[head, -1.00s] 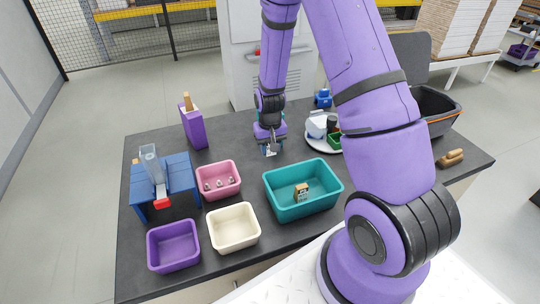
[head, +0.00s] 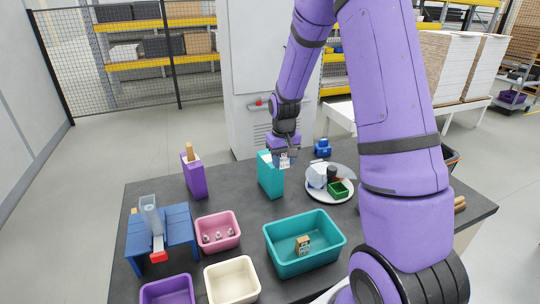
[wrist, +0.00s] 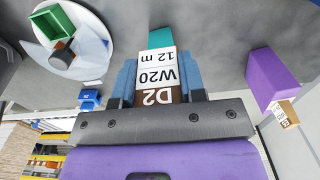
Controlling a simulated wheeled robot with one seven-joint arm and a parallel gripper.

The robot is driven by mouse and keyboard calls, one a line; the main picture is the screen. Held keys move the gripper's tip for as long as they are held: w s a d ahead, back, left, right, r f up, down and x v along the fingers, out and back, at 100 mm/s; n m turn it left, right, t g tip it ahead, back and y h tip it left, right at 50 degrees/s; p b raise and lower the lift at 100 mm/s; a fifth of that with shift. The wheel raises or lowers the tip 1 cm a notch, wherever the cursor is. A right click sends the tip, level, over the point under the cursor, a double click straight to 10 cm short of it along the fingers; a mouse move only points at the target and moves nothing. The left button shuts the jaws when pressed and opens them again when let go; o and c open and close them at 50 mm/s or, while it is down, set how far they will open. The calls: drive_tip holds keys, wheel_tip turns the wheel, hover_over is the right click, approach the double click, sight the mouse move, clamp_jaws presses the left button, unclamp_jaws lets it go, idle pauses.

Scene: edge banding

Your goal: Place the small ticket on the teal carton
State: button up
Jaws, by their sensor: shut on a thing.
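The small ticket (wrist: 157,75) is a white and brown card printed D2, W20 and 12 m. My gripper (wrist: 157,84) is shut on it, with a blue finger on each side. In the head view the ticket (head: 285,160) hangs at the tip of my gripper (head: 284,155). The teal carton (head: 270,178) stands upright on the dark table, just left of and below the gripper in the picture. A small teal part of the carton (wrist: 160,38) shows beyond the ticket in the wrist view; the ticket hides the rest. I cannot tell whether they touch.
A purple carton (head: 194,178) with a brown and white piece on top stands left. A round plate (head: 345,196) with several items lies right, with a blue object (head: 322,148) behind. A teal bin (head: 277,256), pink bin (head: 230,244) and cream bin (head: 217,284) are in front.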

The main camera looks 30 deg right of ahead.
hover_over(270, 158)
drive_tip(key=shift+w+d+f, duration=0.1)
drive_tip(key=shift+w+f, duration=0.05)
drive_tip(key=shift+f, duration=2.3)
drive_tip(key=shift+f, duration=0.1)
drive_tip(key=o, duration=0.8)
drive_tip(key=shift+o, duration=0.5)
